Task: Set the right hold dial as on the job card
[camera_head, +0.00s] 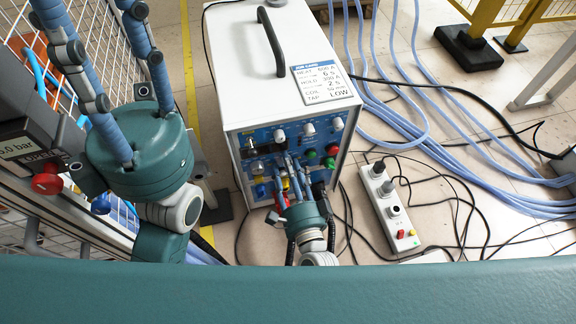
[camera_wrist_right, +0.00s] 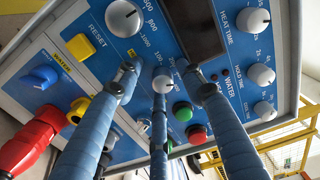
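The induction heater (camera_head: 235,100) is a white box with a blue front panel. The job card (camera_head: 323,80) on its top reads HEAT 600 A, 6 s; HOLD 300 A, 2 s; COIL 50 mm; TAP LOW. In the right wrist view a grey dial (camera_wrist_right: 261,75) sits by the HOLD TIME lettering, right of my fingers. Another grey dial (camera_wrist_right: 163,82) lies between my right gripper's fingertips (camera_wrist_right: 167,82); contact is unclear. My right gripper also shows in the head view (camera_head: 289,168), with its fingers apart before the panel. My left gripper (camera_head: 103,35) has spread fingers, tips cut off.
Near the right fingers are a green button (camera_wrist_right: 182,111), a red button (camera_wrist_right: 196,134), a HEAT TIME dial (camera_wrist_right: 252,20) and a lower dial (camera_wrist_right: 265,111). A power strip (camera_head: 390,205) and hoses (camera_head: 440,150) lie on the floor to the right.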

